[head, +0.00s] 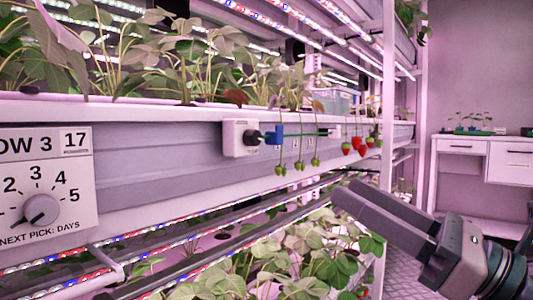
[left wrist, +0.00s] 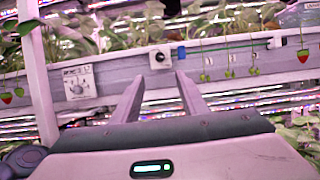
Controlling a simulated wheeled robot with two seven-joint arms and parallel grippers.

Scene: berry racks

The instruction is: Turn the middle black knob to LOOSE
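A black knob (head: 254,137) sits on a white box (head: 236,139) fixed to the front of the grey gutter. A blue piece (head: 275,135) is just right of it, with a thin green line running on to the right. The knob also shows in the left wrist view (left wrist: 160,57), beyond and between my fingertips. I cannot read any LOOSE mark or the knob's setting. My left gripper (head: 345,188) is lower right of the knob in the head view, clear of it. In the left wrist view its fingers (left wrist: 159,77) are apart with nothing between them. My right gripper is not in view.
A grey dial on a ROW 3 panel (head: 45,190) is at the left. Red strawberries (head: 358,147) and green ones hang from the gutter. A white upright post (head: 388,95) stands right of them. Leafy plants (head: 310,255) grow below; a white desk (head: 490,160) is at far right.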

